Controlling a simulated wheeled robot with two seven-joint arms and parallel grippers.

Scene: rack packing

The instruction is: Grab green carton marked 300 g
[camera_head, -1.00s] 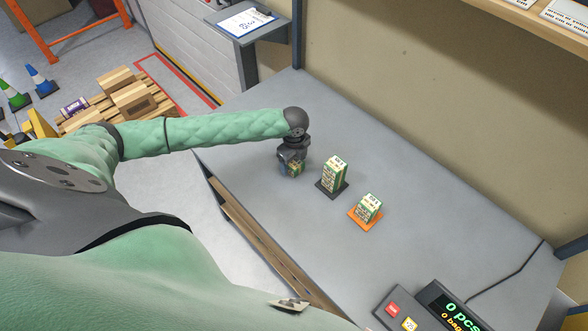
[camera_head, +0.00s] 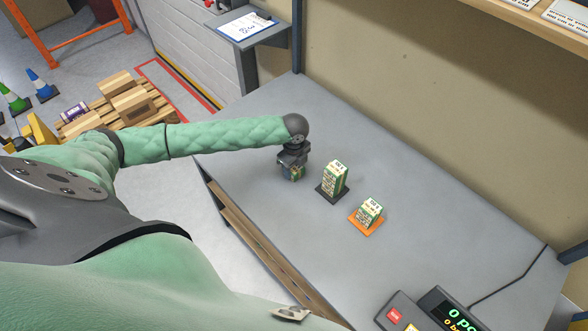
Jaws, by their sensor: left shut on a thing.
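A shorter carton (camera_head: 369,212) stands on an orange mat (camera_head: 358,225), further right. The weight markings are too small to read with certainty. My right gripper is not in view.
A control box with a red button and green display (camera_head: 445,309) sits at the table's front right, with a black cable (camera_head: 510,285) behind it. A wall (camera_head: 430,90) bounds the back. The table's middle right is clear.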

